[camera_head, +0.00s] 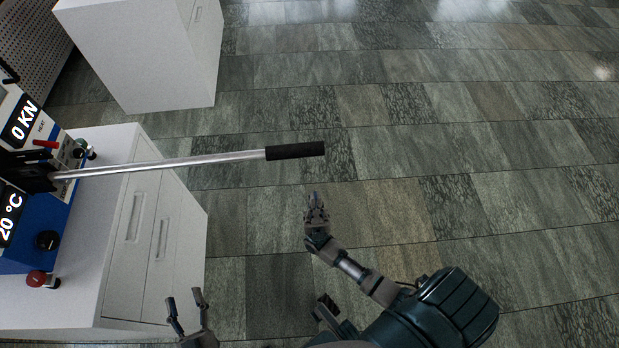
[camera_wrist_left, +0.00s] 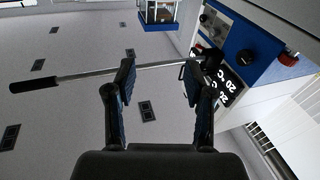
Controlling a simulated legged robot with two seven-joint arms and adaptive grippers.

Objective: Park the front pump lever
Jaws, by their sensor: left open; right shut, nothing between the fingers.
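The front pump lever (camera_head: 180,162) is a long silver rod with a black grip (camera_head: 295,151). It sticks out to the right from the blue and white press (camera_head: 50,225), nearly level in the head view. My left gripper (camera_head: 184,297) is open and empty, below the lever in the picture and in front of the cabinet. In the left wrist view the lever (camera_wrist_left: 155,66) crosses beyond the open fingers, apart from my palm; I cannot tell its exact distance. My right gripper (camera_head: 315,197) is shut and empty, below the black grip and apart from it.
The press stands on a white cabinet (camera_head: 170,240) with drawer handles. Its displays read 0 KN and 20 °C. A red knob (camera_head: 37,278) and a black knob (camera_head: 47,240) sit on its front. Another white cabinet (camera_head: 145,50) stands behind. The tiled floor (camera_head: 450,130) at right is clear.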

